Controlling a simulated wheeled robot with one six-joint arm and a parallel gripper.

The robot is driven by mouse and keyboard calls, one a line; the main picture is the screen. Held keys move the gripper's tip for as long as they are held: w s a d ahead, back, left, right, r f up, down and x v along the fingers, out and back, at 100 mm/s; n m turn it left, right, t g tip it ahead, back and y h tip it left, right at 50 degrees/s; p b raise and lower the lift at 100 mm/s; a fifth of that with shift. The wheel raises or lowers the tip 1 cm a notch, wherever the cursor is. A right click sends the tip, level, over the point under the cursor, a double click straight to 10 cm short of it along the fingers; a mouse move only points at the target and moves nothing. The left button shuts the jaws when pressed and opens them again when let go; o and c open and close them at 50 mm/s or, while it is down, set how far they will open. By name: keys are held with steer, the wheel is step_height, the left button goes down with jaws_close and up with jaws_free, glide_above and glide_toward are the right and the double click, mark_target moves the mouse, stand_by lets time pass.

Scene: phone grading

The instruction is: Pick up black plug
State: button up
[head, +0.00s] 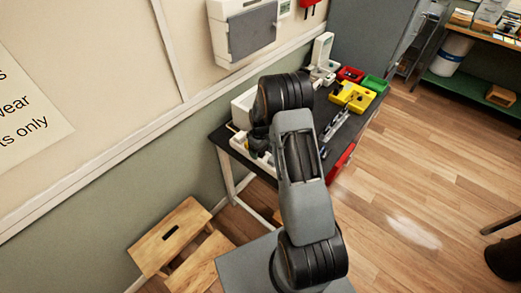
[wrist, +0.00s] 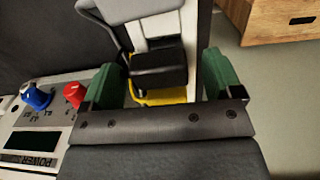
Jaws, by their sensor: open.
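In the wrist view a black block (wrist: 158,68), which looks like the black plug, lies between the two green fingers of my gripper (wrist: 160,72). The fingers stand apart, with a visible gap on each side of the block. A yellow part (wrist: 160,97) shows just below the block, and a grey piece (wrist: 138,9) sits above it. I cannot tell whether these parts are joined. In the head view my arm hides most of the near end of the bench, and the plug cannot be made out there.
A power unit (wrist: 32,145) with a blue knob (wrist: 37,97) and a red knob (wrist: 74,94) stands left of my gripper. Yellow (head: 352,97), red (head: 350,74) and green (head: 374,83) bins stand at the bench's far end. A wooden step stool (head: 170,235) is on the floor.

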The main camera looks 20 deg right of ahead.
steer(key=shift+f, duration=0.25)
steer(key=shift+c, duration=0.2)
steer(key=c, duration=1.2)
steer(key=shift+r, duration=0.1)
